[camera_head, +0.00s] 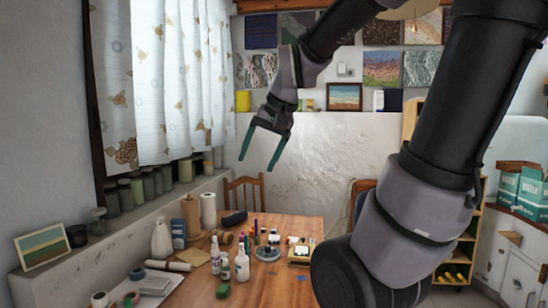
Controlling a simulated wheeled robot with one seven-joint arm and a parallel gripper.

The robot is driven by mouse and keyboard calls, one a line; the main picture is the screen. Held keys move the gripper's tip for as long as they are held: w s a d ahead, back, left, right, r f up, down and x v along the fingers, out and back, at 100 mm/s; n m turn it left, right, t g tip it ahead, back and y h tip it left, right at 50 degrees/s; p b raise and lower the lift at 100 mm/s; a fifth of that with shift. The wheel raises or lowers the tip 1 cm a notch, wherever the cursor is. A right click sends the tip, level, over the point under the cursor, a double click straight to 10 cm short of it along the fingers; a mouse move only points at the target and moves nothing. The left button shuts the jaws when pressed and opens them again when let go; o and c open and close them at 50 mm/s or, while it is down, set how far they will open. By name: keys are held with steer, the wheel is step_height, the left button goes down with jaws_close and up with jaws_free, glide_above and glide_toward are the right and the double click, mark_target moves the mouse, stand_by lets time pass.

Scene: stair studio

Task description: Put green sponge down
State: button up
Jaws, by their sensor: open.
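My gripper (255,165) is open, with its two teal fingers spread and pointing down. It hangs in the air high above the wooden table (285,284), and nothing shows between its fingers. A small green item (223,290) lies on the front part of the table, near the white bottles. It may be the green sponge, but it is too small to be sure. It is well below my gripper and apart from it.
White bottles (242,265), a paper roll (208,210) and several small items crowd the table's left and middle. Jars line the ledge at left. Wooden chairs (244,193) stand behind the table. My arm hides part of its right side.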

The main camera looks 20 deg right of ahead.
steer(key=s+r+t, duration=0.1)
steer(key=s, duration=0.6)
steer(key=shift+s+d+n, duration=0.3)
steer(key=shift+s, duration=0.1)
stand_by(0.7)
